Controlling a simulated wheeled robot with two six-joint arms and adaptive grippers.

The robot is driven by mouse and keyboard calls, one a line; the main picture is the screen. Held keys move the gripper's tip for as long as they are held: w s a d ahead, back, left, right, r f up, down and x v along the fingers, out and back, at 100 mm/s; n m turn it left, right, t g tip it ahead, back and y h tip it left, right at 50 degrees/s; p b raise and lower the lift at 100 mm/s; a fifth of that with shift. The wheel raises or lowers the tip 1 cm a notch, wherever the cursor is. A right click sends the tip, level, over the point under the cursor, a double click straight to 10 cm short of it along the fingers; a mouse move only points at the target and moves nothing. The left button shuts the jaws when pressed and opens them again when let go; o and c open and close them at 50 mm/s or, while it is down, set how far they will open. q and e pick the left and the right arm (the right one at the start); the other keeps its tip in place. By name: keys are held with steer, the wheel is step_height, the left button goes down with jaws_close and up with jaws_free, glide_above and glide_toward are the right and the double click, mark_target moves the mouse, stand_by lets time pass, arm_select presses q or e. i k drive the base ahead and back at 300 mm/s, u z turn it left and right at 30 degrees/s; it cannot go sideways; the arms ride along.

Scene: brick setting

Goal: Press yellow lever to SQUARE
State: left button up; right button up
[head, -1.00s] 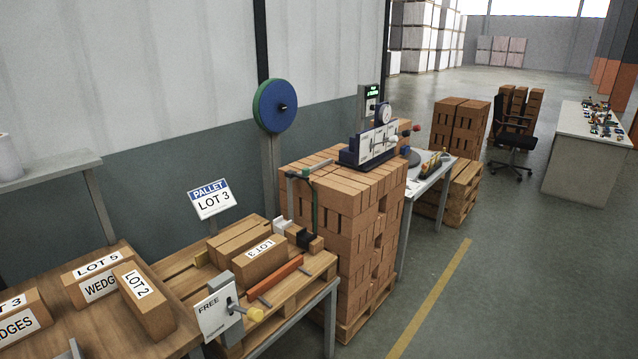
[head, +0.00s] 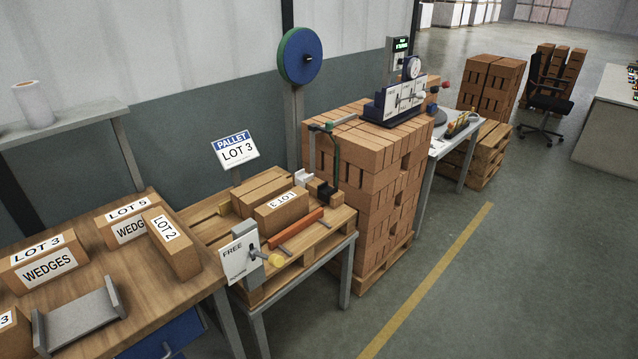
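The yellow lever (head: 275,260) is a yellow knob on a short grey arm. It sticks out from a white plate (head: 238,259) at the front of the pallet bench. The plate reads FREE near its top; the smaller text near its bottom is too small to read. Behind it on the pallet (head: 342,216) lie bricks, one with a LOT 3 label (head: 281,207), and an orange-red bar (head: 297,230). Neither of my grippers is in view.
A wooden table (head: 75,290) at the left holds LOT and WEDGES boxes (head: 45,265) and a grey tray (head: 78,318). A tall brick stack (head: 370,190) stands right of the pallet bench. The floor (head: 480,290) at the right front is clear.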

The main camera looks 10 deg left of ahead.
mark_target(275, 261)
steer(key=z, duration=2.45)
steer(key=k, duration=0.75)
steer(key=u, duration=1.25)
